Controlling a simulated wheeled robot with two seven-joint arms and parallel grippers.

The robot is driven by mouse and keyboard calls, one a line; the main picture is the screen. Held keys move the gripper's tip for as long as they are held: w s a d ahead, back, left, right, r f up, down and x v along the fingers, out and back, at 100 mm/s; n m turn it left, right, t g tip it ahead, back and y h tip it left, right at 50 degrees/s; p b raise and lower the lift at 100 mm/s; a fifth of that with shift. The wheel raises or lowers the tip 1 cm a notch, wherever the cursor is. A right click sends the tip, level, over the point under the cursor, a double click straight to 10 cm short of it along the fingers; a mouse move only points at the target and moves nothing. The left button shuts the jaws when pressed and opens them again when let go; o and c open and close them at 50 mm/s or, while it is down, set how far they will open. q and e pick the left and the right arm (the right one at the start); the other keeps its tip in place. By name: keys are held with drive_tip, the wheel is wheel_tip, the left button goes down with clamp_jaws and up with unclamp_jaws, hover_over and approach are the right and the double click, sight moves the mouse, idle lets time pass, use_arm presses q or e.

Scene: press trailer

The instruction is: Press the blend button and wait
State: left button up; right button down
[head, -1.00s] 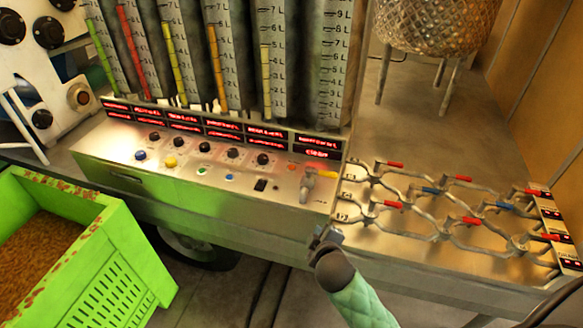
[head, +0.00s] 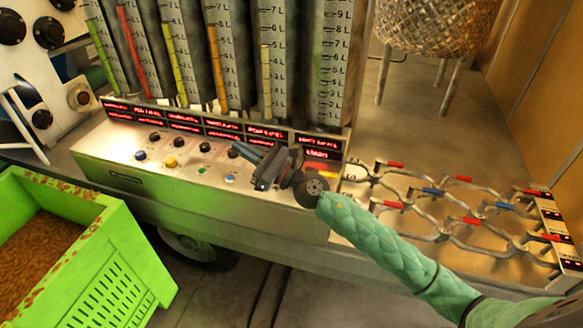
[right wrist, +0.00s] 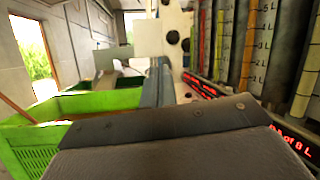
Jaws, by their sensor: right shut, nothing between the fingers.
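The metal control panel (head: 130,150) carries black knobs and small coloured buttons: a blue one (head: 140,155), a yellow one (head: 170,162), a green one (head: 201,170) and a light-blue one (head: 230,179). I cannot read which is the blend button. My right gripper (head: 264,172) is shut and empty over the panel's right part, just right of the light-blue button. I cannot tell whether it touches the panel. It hides the rightmost knob and controls there. The grey gripper (right wrist: 165,140) fills the bottom of the right wrist view. My left gripper is not in view.
Graduated tubes (head: 330,60) with coloured level bars stand behind red displays (head: 265,132). A metal pipe lattice with red and blue handles (head: 470,221) lies right of the panel. A green crate (head: 120,240) stands at the lower left. A woven basket (head: 435,25) stands at the back right.

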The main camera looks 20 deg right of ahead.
drive_tip(key=w+d+f+n+g+h, duration=0.2)
drive_tip(key=w+f+n+g+h, duration=0.35)
drive_tip(key=n, duration=1.05)
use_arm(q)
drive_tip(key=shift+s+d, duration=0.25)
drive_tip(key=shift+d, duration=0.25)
use_arm(e)
drive_tip(key=w+d+f+n+g+h, duration=0.1)
drive_tip(key=w+d+f+n+h, duration=0.1)
drive_tip(key=d, duration=0.5)
drive_tip(key=w+d+f+n+g+h, duration=0.1)
drive_tip(key=w+d+n+h, duration=0.2)
drive_tip(key=w+d+h, duration=0.2)
drive_tip(key=d, duration=0.2)
drive_tip(key=shift+w+d+f+n+g, duration=0.3)
drive_tip(key=shift+f+g, duration=0.05)
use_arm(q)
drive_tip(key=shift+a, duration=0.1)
use_arm(e)
drive_tip(key=shift+f, duration=0.1)
